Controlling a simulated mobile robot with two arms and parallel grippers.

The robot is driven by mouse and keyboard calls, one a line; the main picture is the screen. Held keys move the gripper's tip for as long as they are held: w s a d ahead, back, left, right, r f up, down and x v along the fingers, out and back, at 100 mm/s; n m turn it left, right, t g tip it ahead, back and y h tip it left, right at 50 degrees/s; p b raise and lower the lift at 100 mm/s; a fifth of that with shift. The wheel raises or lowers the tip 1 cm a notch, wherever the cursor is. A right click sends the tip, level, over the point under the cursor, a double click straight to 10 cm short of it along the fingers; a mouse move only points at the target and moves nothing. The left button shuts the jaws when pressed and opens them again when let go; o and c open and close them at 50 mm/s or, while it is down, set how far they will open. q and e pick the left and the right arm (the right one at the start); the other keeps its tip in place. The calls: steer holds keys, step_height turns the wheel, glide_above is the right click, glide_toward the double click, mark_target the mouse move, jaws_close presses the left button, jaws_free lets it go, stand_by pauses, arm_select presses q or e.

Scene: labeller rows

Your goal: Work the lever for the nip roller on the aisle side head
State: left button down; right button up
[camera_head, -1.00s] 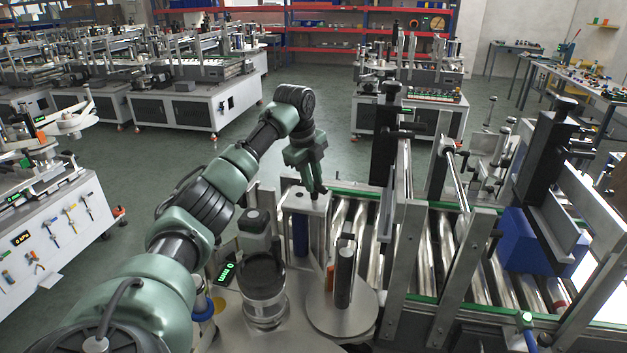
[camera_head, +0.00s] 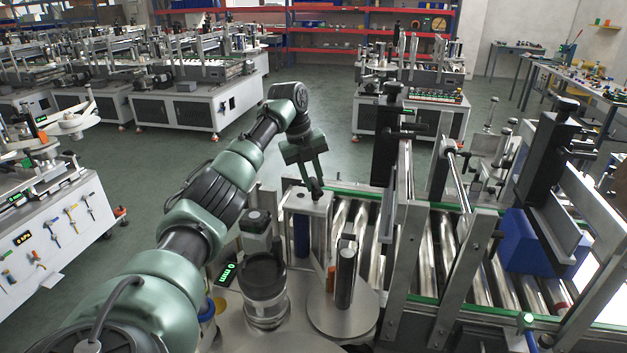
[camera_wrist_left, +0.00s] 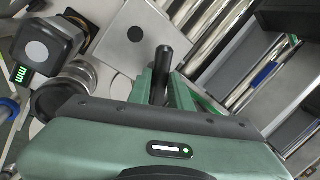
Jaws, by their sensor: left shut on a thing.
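My left gripper (camera_head: 316,190) is over the metal top plate (camera_head: 298,203) of the near labeller's head. It is shut on the black lever (camera_wrist_left: 163,58), which stands out between the green fingers in the left wrist view. The fingers also show there (camera_wrist_left: 160,88). In the head view the fingers largely hide the lever. A dark blue roller (camera_head: 301,236) stands upright under the plate. A dark roller (camera_head: 345,277) stands on the round metal disc (camera_head: 343,314). My right gripper is in neither view.
A block with a black top (camera_head: 256,222) and a clear cylinder with a black lid (camera_head: 263,285) stand close left of the head. A green-edged roller conveyor (camera_head: 425,245) with metal uprights runs to the right. Open floor (camera_head: 285,85) lies behind my arm.

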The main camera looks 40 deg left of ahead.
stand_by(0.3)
arm_select(q)
steer(key=c, duration=1.3)
jaws_free()
steer(key=shift+r, duration=0.25)
steer(key=b+v, duration=0.2)
steer(key=v, duration=0.5)
steer(key=shift+r, duration=0.15)
